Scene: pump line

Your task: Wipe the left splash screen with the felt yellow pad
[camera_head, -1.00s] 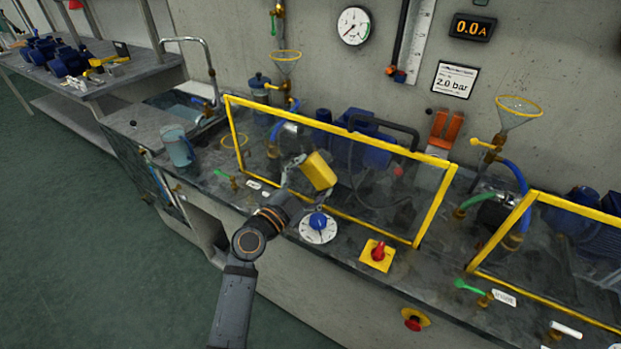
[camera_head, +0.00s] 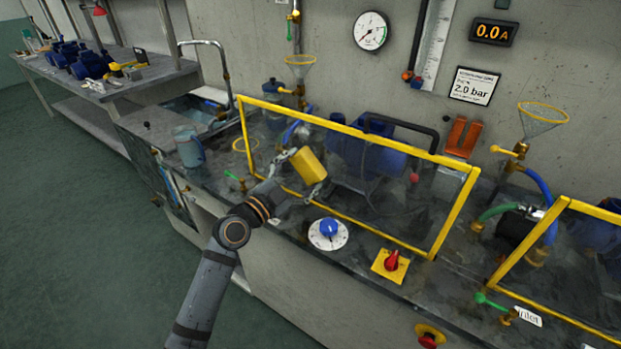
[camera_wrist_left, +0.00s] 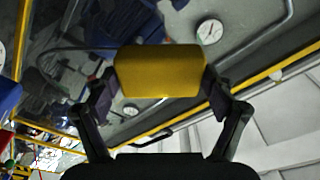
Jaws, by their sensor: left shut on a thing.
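The felt yellow pad (camera_head: 309,166) is held in my left gripper (camera_head: 291,174), in front of the left splash screen. In the left wrist view the pad (camera_wrist_left: 160,72) sits between the two fingers of the gripper (camera_wrist_left: 160,82). The left splash screen (camera_head: 366,131) is a clear pane in a yellow frame, upright on the bench; its pane looks smudged. The pad overlaps the left-middle part of the pane; I cannot tell whether it touches it. My right gripper is in neither view.
A blue dial knob (camera_head: 329,229) and a red switch on a yellow plate (camera_head: 391,263) stand in front of the screen. A second yellow-framed screen (camera_head: 524,241) is at the right. A clear jug (camera_head: 187,147) stands by the sink at the left.

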